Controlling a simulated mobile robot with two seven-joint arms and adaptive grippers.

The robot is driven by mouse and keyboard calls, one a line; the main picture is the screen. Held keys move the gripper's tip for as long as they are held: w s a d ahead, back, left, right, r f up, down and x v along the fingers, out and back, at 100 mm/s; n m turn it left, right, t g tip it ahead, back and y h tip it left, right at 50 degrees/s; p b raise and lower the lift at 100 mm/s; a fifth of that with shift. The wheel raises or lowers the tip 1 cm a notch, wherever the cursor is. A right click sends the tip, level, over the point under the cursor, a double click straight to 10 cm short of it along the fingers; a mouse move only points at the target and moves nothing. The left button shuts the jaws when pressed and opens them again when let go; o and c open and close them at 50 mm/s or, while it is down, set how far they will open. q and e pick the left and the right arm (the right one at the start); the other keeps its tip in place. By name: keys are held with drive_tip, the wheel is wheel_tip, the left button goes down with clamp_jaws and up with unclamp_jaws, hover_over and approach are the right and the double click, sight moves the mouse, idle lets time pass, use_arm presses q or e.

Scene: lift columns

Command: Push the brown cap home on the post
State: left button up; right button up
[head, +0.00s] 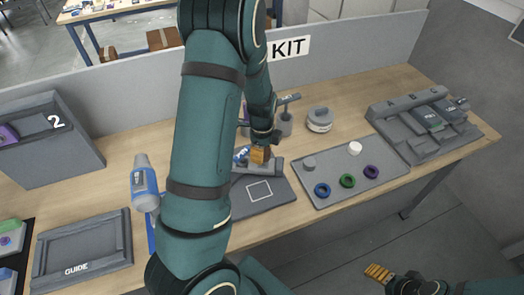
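My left gripper (259,155) points down over a grey fixture (279,165) at the middle of the table, behind a dark board with a white square outline. Its orange finger pads show, but whether they are apart or closed is too small to tell. A small blue-and-white part (241,156) sits just left of the pads. I cannot make out the brown cap or its post for certain; the gripper and arm cover that spot. My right gripper (378,273) is low at the right, off the table's front edge, with nothing visible in it.
A grey tray (390,185) holds a grey peg, a white cap and blue, green and purple rings. A grey slotted block (400,132) is at right. A blue bottle (145,185), a GUIDE frame (80,250) and bin 2 (45,150) are left. A grey panel stands behind.

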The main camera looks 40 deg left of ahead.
use_arm(q)
drive_tip(key=shift+f+b, duration=0.6)
drive_tip(key=shift+b, duration=0.1)
idle(1.7)
drive_tip(key=o, duration=1.5)
drive_tip(key=shift+r+p, duration=0.75)
drive_tip(key=shift+r, duration=0.45)
drive_tip(key=shift+r+p, duration=1.7)
drive_tip(key=shift+r, duration=0.7)
clamp_jaws()
